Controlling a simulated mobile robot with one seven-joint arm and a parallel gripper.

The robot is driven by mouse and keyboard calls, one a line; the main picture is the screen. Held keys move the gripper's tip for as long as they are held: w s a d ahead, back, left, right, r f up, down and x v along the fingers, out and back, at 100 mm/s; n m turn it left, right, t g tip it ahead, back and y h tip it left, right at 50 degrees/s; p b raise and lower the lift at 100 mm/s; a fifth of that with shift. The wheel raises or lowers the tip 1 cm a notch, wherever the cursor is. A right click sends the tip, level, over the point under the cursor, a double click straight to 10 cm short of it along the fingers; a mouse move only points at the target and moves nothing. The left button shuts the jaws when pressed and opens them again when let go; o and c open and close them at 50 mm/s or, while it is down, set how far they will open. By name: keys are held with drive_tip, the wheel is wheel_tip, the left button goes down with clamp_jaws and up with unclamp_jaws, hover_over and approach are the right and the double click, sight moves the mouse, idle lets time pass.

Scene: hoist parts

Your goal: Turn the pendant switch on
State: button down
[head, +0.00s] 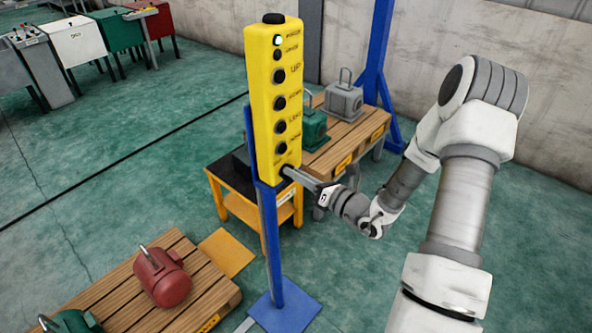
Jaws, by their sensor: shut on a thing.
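The yellow pendant (268,100) stands upright on a blue post, with a column of round black buttons and printed labels on its face. A small lamp near its top glows pale green-white. My gripper (289,172) reaches in from the right, and its tips are at the pendant's lower right end. It is shut on the pendant switch there, a small dark part. The fingers mostly hide the switch, so its exact position cannot be told.
The blue post (270,240) stands on a blue base plate. A wooden pallet (208,285) with a red motor (162,277) lies at the lower left. An orange-framed table (225,195) and another pallet (345,137) with machines stand behind. Green floor (140,180) is open at left.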

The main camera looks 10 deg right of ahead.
idle(0.5)
drive_tip(key=c, duration=0.9)
unclamp_jaws()
drive_tip(key=shift+o, duration=0.2)
drive_tip(key=b+v, duration=0.1)
drive_tip(key=v, duration=1.6)
drive_tip(key=shift+s+d, duration=0.15)
drive_tip(key=shift+s, duration=0.05)
drive_tip(key=shift+r, duration=0.1)
